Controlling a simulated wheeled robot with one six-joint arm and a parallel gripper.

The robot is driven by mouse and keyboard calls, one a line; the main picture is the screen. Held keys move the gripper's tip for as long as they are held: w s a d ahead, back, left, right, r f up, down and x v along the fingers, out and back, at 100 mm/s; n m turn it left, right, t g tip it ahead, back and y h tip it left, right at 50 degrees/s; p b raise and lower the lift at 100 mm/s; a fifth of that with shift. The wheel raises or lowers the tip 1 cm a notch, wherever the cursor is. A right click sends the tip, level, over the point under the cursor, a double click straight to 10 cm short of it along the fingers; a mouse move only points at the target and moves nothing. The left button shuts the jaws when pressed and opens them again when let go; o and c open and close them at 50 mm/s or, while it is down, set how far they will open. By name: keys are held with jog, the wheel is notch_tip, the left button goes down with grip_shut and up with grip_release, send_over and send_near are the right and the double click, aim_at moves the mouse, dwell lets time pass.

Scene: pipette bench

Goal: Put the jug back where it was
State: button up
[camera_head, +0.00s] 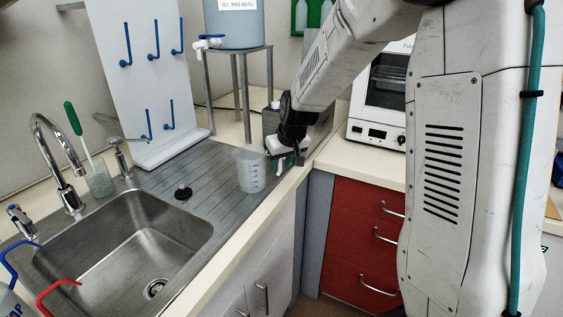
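The jug (251,171) is a translucent measuring jug with pale graduation marks. It appears upright on the ribbed steel draining board (207,182), right of the sink and near the counter's front edge. My gripper (281,164) is just right of the jug's rim, pointing down, with its white fingers at about the height of the jug's upper half. The jug's handle is not clearly visible. I cannot tell whether the fingers touch the jug or how far they are apart.
The steel sink (130,240) and tap (55,165) are at left. A white peg rack (137,85) and a water tank (235,22) on a metal stand (243,85) are behind. A white oven (378,100) stands right. The draining board left of the jug is mostly clear, except for a black stopper (183,191).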

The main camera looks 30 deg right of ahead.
jog(key=v, duration=1.1)
jog(key=s+a+r+g, duration=0.1)
jog(key=s+a, duration=0.1)
jog(key=s, duration=1.3)
jog(key=s+a+r+g, duration=0.1)
jog(key=s+a+g, duration=0.1)
jog(key=s, duration=1.4)
jog(key=shift+s+a, duration=0.3)
jog(key=shift+a, duration=0.55)
